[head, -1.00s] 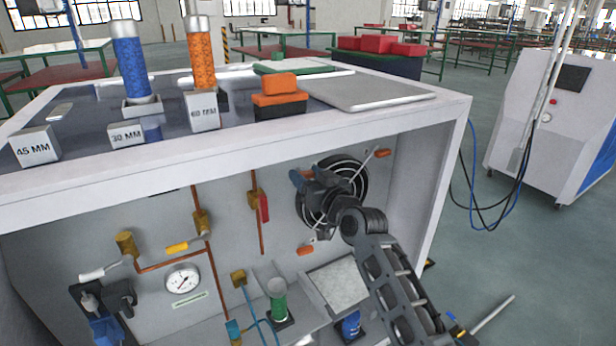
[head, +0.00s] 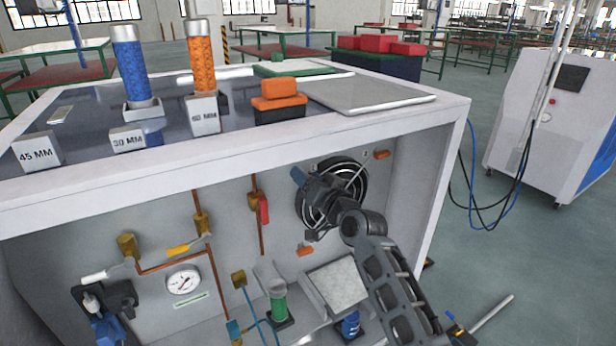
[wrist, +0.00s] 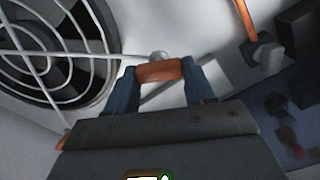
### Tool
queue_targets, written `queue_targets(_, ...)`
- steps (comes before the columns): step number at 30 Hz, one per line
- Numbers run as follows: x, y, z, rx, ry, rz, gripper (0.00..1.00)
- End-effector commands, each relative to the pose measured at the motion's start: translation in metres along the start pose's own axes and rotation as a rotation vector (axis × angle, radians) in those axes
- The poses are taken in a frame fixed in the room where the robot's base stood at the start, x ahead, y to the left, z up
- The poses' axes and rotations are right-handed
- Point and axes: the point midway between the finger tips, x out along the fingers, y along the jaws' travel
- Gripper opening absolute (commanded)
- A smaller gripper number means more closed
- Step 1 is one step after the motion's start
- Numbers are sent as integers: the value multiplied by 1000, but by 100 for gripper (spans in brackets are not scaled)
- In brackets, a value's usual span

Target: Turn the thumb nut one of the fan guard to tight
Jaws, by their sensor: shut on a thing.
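The fan guard (wrist: 55,50) is a set of white wire rings and spokes over a dark fan on the panel; the head view shows it too (head: 358,188), partly covered by my arm. My gripper (wrist: 160,75) has its two blue fingers closed on an orange thumb nut (wrist: 160,69) beside the guard's rim. In the head view my gripper (head: 298,177) is at the guard's upper left, and the held nut is hidden. Other orange nuts show at the guard's upper right (head: 382,154) and lower left (head: 305,250). I cannot tell how tight the held nut is.
The cabinet's top edge (head: 250,137) overhangs the panel above my arm. Left of the fan are a red-handled valve (head: 264,208) on a copper pipe and a gauge (head: 183,282). A tilted light-grey tray (head: 338,284) and a green cylinder (head: 279,308) are below.

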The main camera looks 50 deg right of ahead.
Motion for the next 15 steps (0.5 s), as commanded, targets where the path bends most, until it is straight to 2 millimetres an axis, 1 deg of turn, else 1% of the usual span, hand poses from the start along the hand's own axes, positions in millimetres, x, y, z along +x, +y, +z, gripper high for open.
queue_targets(15, 0, 2, -1, 493, 0, 1, 23)
